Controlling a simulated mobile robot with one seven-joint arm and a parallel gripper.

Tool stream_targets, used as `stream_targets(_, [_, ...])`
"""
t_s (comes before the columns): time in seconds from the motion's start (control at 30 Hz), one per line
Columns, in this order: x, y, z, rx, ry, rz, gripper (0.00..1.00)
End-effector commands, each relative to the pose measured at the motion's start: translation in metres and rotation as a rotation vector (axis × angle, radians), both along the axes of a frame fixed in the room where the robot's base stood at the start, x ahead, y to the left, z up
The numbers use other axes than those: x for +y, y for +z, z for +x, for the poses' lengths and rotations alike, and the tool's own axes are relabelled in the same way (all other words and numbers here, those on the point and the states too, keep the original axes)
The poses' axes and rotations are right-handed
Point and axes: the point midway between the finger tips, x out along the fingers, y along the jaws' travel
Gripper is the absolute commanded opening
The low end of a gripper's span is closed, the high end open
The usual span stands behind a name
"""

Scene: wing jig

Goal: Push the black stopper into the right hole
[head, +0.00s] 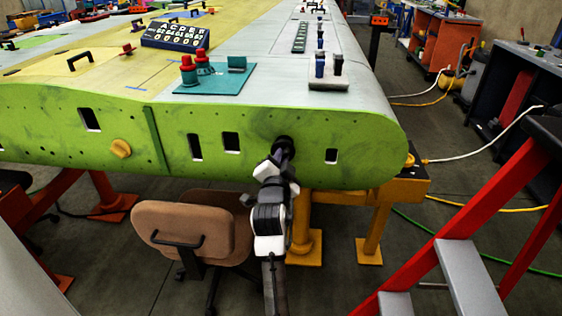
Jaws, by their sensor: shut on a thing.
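The green wing end face (370,160) stands in front of me, with several rectangular openings cut in it. My gripper (279,157) is up against this face, right of the middle. It is shut on the black stopper (284,143), a dark round thing at the face. The gripper and my arm cover part of the stopper and the hole behind it. I cannot tell how deep the stopper sits. A yellow round stopper (120,148) sits in the face at the left.
On the wing top are a teal mat (225,85) with red and teal pegs, and a grey block (328,84) with dark pegs. A brown chair (190,222) stands below, left of my arm. A red stepladder (490,215) stands at the right.

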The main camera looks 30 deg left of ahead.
Motion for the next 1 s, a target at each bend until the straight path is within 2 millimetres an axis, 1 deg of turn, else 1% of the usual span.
stream_targets(1.0, [0.014,0.0,0.028,-0.001,0.0,0.002,0.0])
